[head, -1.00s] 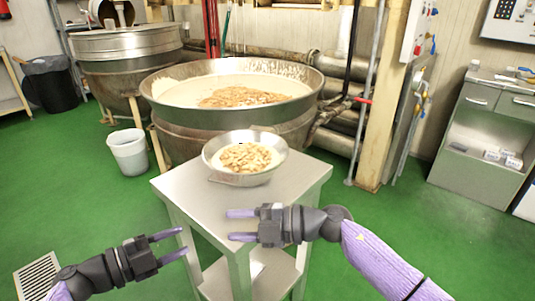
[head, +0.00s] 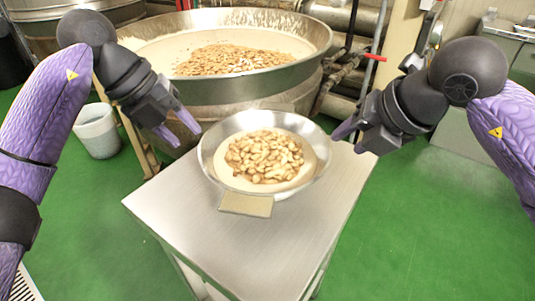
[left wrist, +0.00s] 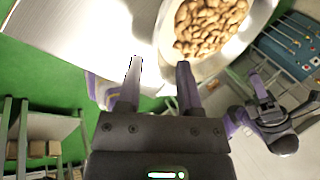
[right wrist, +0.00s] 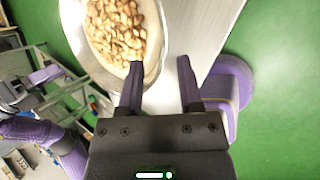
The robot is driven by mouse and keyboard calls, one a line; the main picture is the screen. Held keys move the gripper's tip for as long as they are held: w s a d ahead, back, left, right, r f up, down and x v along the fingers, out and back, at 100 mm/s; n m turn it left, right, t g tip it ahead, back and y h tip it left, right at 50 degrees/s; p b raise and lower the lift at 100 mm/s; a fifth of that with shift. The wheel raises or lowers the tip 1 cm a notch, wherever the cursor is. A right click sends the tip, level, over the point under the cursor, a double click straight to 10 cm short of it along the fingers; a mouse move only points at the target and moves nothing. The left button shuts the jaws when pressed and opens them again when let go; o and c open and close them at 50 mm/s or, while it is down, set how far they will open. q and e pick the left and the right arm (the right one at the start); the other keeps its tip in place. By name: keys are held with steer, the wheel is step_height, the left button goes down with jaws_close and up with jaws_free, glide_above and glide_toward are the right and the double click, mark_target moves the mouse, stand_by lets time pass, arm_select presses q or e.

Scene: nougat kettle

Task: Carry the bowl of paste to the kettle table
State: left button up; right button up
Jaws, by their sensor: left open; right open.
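The metal bowl of paste (head: 210,160), topped with nuts (head: 265,157), stands on the small steel table (head: 190,222). It has a flat handle (head: 246,204) at its front and another at its back. My left gripper (head: 178,132) is open and empty just left of the bowl's rim. My right gripper (head: 350,138) is open and empty just right of the rim. The nuts also show in the left wrist view (left wrist: 208,27) and in the right wrist view (right wrist: 116,30). Neither gripper appears to hold the bowl.
The large kettle (head: 240,92), with pale paste and nuts inside, stands right behind the table. A white bucket (head: 97,132) stands on the green floor at the left. Pipes and a post (head: 398,35) are behind at the right. The table front is clear.

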mark_target(227, 176)
arm_select(q)
steer(key=x, duration=1)
arm_select(e)
steer(key=x, duration=1)
arm_select(q)
jaws_close()
arm_select(e)
jaws_close()
